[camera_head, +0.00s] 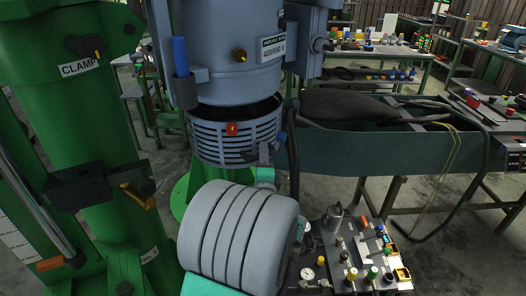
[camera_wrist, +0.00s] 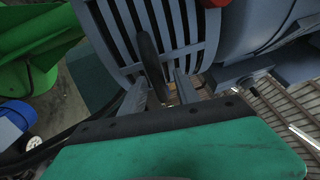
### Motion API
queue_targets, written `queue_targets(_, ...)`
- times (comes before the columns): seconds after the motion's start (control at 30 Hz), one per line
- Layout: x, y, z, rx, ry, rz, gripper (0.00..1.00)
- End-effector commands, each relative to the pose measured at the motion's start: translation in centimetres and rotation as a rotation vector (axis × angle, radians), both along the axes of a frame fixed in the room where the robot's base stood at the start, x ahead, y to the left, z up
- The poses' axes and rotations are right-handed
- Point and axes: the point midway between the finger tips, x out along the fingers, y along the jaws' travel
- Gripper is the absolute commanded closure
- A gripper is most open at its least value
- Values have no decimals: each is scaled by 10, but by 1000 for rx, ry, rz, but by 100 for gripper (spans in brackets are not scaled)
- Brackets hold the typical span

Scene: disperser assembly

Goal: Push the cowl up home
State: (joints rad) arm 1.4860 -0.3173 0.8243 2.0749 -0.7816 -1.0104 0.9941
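The cowl (camera_head: 236,137) is a grey slotted ring with a red knob (camera_head: 232,129) on its front. It hangs under the blue-grey motor housing (camera_head: 232,45); a dark gap shows between its rim and the housing. In the wrist view the cowl's slotted wall (camera_wrist: 165,25) fills the top, with a dark curved handle (camera_wrist: 149,60) in front. My gripper (camera_wrist: 161,92) has its two grey fingers apart, one on each side of the handle's lower end. Whether a finger touches the handle is unclear.
A green column (camera_head: 75,140) marked CLAMP stands at left. A dark trough (camera_head: 380,140) with a black hose runs to the right. A panel with knobs and gauges (camera_head: 350,255) is low at right. Benches with small parts stand behind.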

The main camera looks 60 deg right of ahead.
Motion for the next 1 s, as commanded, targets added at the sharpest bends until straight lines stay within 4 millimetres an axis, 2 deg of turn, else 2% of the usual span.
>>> queue_targets(0.27,1,-3,-1,1,1,-1,62)
queue_targets(0.73,1,-3,-1,0,2,-2,100)
queue_targets(1.0,1,-3,-1,0,2,-1,100)
